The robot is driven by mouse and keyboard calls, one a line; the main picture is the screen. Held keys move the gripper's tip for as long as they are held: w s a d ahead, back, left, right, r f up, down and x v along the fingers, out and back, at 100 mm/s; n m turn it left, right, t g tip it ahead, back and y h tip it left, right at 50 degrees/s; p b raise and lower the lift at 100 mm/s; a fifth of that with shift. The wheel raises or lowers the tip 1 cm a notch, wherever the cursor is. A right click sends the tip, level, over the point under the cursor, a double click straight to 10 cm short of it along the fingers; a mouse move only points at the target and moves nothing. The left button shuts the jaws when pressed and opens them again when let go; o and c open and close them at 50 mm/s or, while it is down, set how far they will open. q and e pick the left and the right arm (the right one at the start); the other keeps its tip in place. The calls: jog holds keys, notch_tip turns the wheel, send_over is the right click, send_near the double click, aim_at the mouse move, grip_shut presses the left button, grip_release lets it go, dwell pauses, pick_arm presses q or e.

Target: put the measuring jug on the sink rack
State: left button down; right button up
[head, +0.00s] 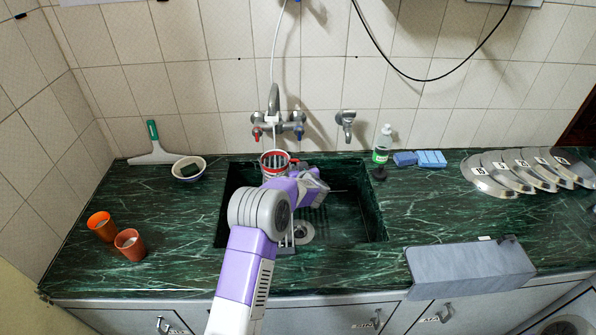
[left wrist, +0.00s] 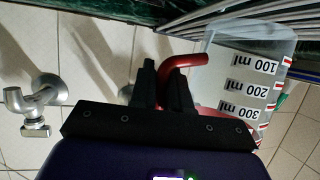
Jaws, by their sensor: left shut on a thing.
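The clear measuring jug (head: 275,168) has a red rim and red handle. In the head view it is over the back left of the sink, rim up. In the left wrist view the jug (left wrist: 243,92) shows upside-down volume labels, and that picture is inverted. My left gripper (left wrist: 165,85) is shut on the red handle; in the head view the gripper (head: 294,166) is partly hidden by my wrist. The metal sink rack (head: 289,235) is mostly hidden under my arm. Its bars (left wrist: 225,22) run near the jug's base; I cannot tell whether they touch. My right gripper is out of view.
The tap (head: 273,110) stands behind the jug. A bowl (head: 189,168) and two orange cups (head: 102,226) are on the left. The sink's right side is clear.

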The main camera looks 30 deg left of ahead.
pick_arm(q)
jog(key=c, duration=1.1)
grip_release()
jog(key=shift+f, duration=0.1)
jog(key=p+v, duration=0.2)
jog(key=v, duration=1)
